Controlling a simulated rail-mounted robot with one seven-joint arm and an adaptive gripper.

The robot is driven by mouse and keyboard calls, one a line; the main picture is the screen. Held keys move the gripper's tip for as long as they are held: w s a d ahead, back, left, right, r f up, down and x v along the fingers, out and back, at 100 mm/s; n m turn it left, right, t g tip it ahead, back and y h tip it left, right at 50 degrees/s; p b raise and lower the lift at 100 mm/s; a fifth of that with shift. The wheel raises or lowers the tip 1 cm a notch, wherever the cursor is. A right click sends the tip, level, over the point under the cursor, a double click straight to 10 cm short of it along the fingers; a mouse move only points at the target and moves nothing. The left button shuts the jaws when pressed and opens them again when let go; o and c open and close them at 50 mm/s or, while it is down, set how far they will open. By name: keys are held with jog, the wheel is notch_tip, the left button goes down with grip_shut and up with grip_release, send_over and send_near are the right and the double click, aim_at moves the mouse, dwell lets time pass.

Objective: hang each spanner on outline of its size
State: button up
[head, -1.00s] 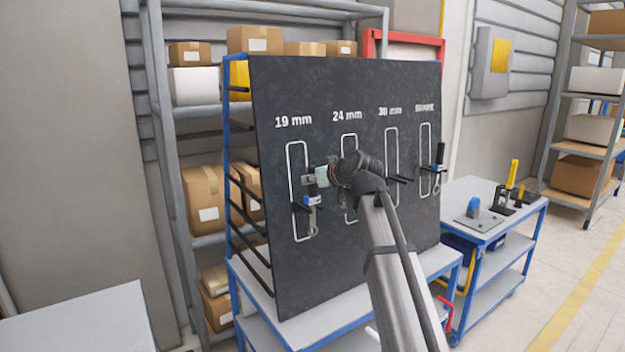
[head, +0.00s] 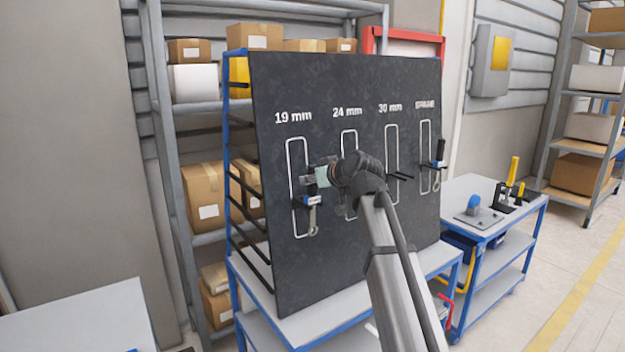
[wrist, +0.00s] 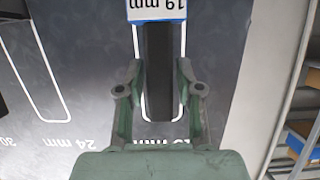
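The dark board (head: 345,90) carries outlines labelled 19 mm, 24 mm, 30 mm and a blurred fourth label. A spanner with a blue-and-white tag (head: 312,200) hangs at the 19 mm outline (head: 289,160); its grey end points down. In the wrist view, the tag (wrist: 156,9) reads 19 mm, upside down, above a dark bar (wrist: 158,75). My gripper (wrist: 160,72) has its fingers apart on either side of this bar, with a visible gap at the right. Another tagged spanner (head: 437,165) is at the far-right outline. My arm hides part of the 24 mm outline (head: 349,140).
Black pegs (head: 400,176) stick out at the 30 mm outline. The board stands on a blue-framed table (head: 345,318). A blue trolley (head: 480,232) with tools stands to the right. Shelves with boxes (head: 205,190) are behind the board.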

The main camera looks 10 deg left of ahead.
dwell(0.3)
